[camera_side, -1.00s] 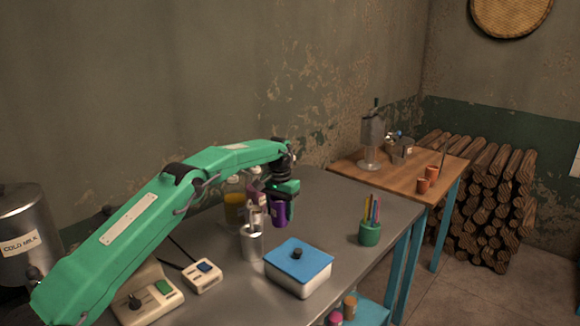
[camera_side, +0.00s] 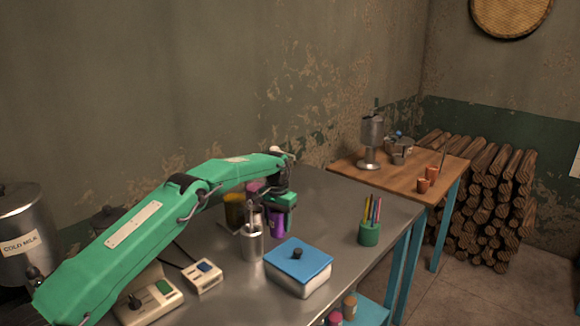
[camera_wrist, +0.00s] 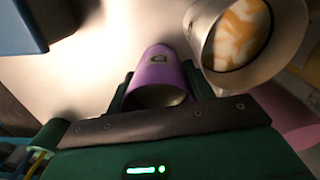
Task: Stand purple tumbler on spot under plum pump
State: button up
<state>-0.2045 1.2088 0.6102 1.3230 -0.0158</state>
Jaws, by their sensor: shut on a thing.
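The purple tumbler (camera_side: 277,224) is upright at the far side of the metal table, low over or on its top; I cannot tell if it touches. My gripper (camera_side: 279,206) is shut on it. In the wrist view the tumbler (camera_wrist: 160,77) sits between the two fingers of my gripper (camera_wrist: 160,88), with a small label on its side. A plum-coloured thing (camera_side: 254,187), perhaps the plum pump, shows partly behind my arm. A pink-purple body (camera_wrist: 285,120) is at the right of the wrist view. The spot is not visible.
A blue-lidded box (camera_side: 298,266) and a green pen cup (camera_side: 369,233) stand nearer and to the right. The table is clear between tumbler and pen cup.

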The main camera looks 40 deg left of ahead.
jog(key=shift+f, duration=0.1)
jog(key=o, duration=0.9)
jog(key=shift+r, duration=6.05)
jog(key=shift+r, duration=0.1)
